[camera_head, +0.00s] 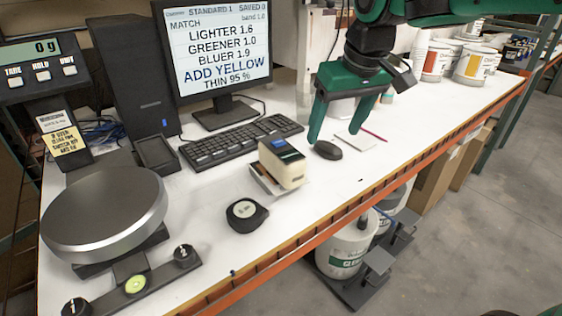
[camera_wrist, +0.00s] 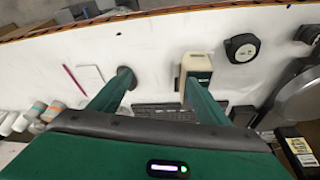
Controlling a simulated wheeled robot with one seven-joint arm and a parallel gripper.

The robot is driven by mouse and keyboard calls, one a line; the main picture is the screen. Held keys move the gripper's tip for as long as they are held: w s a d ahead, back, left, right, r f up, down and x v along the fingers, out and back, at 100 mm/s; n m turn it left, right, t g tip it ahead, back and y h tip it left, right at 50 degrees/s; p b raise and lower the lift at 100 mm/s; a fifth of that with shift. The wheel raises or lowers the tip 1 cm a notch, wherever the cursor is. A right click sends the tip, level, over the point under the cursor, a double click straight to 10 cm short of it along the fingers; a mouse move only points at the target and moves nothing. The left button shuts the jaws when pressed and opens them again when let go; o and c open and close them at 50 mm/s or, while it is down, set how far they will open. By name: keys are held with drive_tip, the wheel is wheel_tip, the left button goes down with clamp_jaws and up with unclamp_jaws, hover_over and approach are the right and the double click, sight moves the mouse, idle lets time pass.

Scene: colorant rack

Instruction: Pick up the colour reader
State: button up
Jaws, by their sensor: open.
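The colour reader (camera_head: 283,163) is a cream, block-shaped device with a dark top and a small blue screen. It stands on a pale cradle or tray (camera_head: 262,183) in front of the keyboard. My gripper (camera_head: 335,135) is open and empty, to the right of the reader and above the bench, near the mouse. In the wrist view my gripper (camera_wrist: 157,76) has its fingers wide apart. The reader (camera_wrist: 197,64) shows there beyond the right fingertip, which hides its lower part. I see no grip on it.
A black mouse (camera_head: 327,150) lies near the fingers, with a white pad (camera_head: 356,140) and red pencil (camera_head: 375,135) beyond. A black round tape measure (camera_head: 247,214), keyboard (camera_head: 240,140), scale (camera_head: 105,212) and monitor (camera_head: 215,55) surround the reader. The bench front edge (camera_head: 340,207) is orange.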

drive_tip(key=n+y, duration=0.1)
drive_tip(key=n, duration=0.1)
approach(281, 144)
drive_tip(key=x, duration=0.4)
drive_tip(key=shift+s+f, duration=0.3)
drive_tip(key=shift+f, duration=0.05)
drive_tip(key=shift+w+x, duration=0.2)
drive_tip(key=shift+x, duration=1.3)
drive_tip(key=shift+w+x, duration=0.15)
drive_tip(key=shift+x, duration=1.3)
drive_tip(key=shift+r, duration=0.1)
drive_tip(key=c, duration=1.3)
clamp_jaws()
drive_tip(key=shift+r, duration=0.1)
drive_tip(key=shift+r, duration=0.1)
